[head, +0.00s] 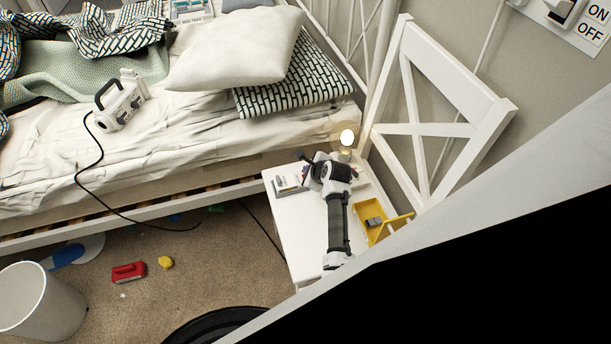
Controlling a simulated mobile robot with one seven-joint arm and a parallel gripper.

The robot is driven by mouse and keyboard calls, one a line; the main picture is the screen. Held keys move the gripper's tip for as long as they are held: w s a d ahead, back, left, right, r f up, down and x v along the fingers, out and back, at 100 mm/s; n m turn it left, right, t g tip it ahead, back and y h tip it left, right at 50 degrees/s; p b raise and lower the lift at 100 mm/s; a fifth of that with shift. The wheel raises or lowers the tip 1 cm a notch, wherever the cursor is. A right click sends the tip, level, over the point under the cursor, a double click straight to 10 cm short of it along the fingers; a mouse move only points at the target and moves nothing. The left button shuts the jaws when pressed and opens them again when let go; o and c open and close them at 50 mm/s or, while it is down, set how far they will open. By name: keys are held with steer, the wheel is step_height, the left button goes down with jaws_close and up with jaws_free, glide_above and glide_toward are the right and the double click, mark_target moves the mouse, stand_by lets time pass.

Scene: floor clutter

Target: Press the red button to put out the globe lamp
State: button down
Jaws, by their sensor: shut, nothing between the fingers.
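The globe lamp (347,138) glows at the back of the white bedside table (292,222), by the bed's corner. My arm reaches over the table. My gripper (307,162) is at the table's back left part, just left of the lamp and apart from it. Its fingers are small and dark here, and they look shut and empty. A small grey and white item (289,186) lies on the table below and left of the gripper. I cannot make out the red button; the wrist may hide it.
A yellow tray (367,212) with a grey item stands right of my arm. A white chair-like frame (440,110) is behind. The bed (180,145) fills the left. A red object (129,272), a yellow lump (165,262) and a white bin (38,305) are on the carpet.

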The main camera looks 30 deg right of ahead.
steer(key=shift+f, duration=0.15)
steer(key=shift+f, duration=0.3)
steer(key=shift+f, duration=0.35)
stand_by(0.8)
stand_by(0.3)
steer(key=shift+r+p, duration=0.8)
steer(key=shift+p, duration=0.25)
step_height(320, 180, up, 5)
steer(key=p, duration=0.5)
